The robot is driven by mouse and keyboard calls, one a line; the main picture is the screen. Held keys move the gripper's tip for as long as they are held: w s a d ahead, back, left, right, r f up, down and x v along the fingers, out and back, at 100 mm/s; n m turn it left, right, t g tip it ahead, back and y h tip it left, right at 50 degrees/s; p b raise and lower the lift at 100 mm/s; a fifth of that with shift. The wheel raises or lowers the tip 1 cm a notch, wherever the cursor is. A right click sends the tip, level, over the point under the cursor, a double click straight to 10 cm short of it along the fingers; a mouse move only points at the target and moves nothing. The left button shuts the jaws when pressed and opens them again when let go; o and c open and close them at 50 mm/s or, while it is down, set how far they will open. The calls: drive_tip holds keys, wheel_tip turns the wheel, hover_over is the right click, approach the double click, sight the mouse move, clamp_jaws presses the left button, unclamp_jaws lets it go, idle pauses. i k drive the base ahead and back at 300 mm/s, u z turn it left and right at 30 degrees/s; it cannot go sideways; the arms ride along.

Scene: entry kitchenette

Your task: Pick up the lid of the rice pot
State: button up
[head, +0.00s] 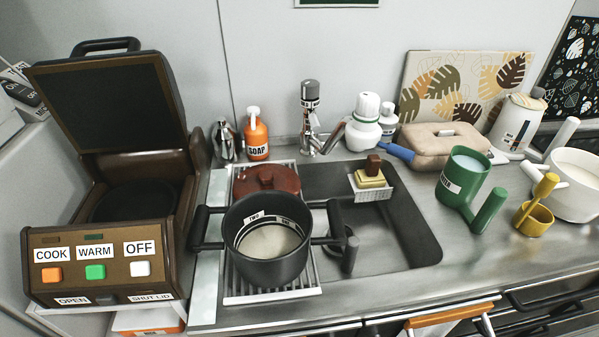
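A reddish-brown round lid (290,180) with a knob on top lies on the white slatted rack at the left of the sink. Its near part is hidden behind a black pot (268,272). The pot has two side handles, a label reading "TWO" inside its rim, and pale contents that look like rice or cloudy water. It stands open on the rack (240,297). I cannot tell whether the lid touches the pot or rests on another vessel. My gripper does not show in the head view.
A brown cooker (75,215) with its hinged cover raised stands at the left. A soap bottle (257,140) and tap (310,125) are behind the rack. A dark upright handle (351,255) is right of the pot. A green mug (462,180) and white pot (575,190) stand right.

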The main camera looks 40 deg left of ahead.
sight(253, 178)
drive_tip(key=u, duration=0.1)
drive_tip(key=k, duration=0.4)
drive_tip(key=u, duration=1.4)
drive_tip(key=i, duration=0.5)
